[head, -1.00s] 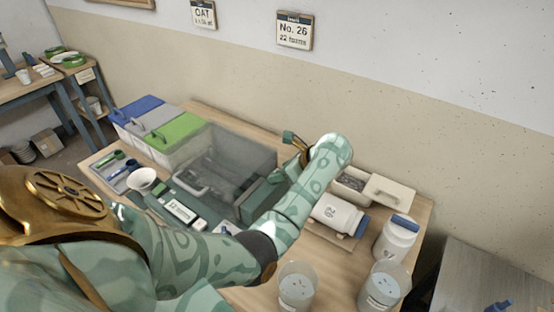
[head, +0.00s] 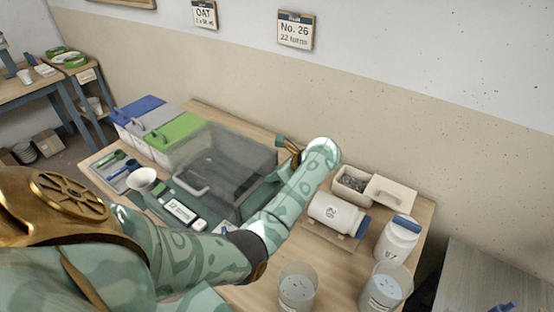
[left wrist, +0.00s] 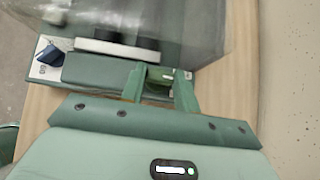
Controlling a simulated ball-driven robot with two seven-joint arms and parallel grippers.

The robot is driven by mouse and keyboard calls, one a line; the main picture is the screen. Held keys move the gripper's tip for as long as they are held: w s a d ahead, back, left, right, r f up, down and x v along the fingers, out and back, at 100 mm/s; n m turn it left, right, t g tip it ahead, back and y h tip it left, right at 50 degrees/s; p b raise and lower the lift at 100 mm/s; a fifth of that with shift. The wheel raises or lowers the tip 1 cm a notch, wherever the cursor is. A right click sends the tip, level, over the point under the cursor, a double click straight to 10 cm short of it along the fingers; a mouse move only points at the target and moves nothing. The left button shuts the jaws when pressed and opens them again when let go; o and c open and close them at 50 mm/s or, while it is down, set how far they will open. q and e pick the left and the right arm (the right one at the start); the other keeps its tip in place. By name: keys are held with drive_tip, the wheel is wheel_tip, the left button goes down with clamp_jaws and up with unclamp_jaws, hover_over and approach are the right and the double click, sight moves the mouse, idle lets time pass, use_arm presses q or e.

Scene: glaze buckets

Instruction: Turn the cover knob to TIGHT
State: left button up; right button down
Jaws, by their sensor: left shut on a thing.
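The clear grey cover (head: 225,160) stands over the balance in the middle of the table; it also fills the top of the left wrist view (left wrist: 190,30). My left gripper (head: 283,142) is at the cover's back right corner, mostly hidden by my own forearm. In the left wrist view its two green fingers (left wrist: 158,84) are shut on a small green piece with a pale mark, which looks like the cover knob (left wrist: 160,74). Any TIGHT marking is hidden or too small to read. My right gripper is not in view.
Blue, grey and green lidded bins (head: 165,127) stand left of the cover. A white jar (head: 336,213) lies on its side on a rest, and another jar (head: 397,238) stands upright. Two clear buckets (head: 297,287) stand at the front. A wall (head: 400,120) rises behind the table.

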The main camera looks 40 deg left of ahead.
use_arm(q)
drive_tip(key=shift+s+m+t+b, duration=0.1)
drive_tip(key=shift+m+t+b, duration=0.2)
drive_tip(key=shift+m+t, duration=0.6)
drive_tip(key=m+t, duration=0.1)
drive_tip(key=m, duration=0.1)
drive_tip(key=shift+s+m+t, duration=0.15)
drive_tip(key=shift+m+t, duration=0.15)
drive_tip(key=shift+s+a+m+t+h, duration=0.15)
drive_tip(key=shift+m+t+h, duration=0.75)
drive_tip(key=shift+m+t, duration=0.8)
drive_tip(key=shift+m, duration=0.6)
drive_tip(key=o, duration=1)
drive_tip(key=shift+r, duration=0.15)
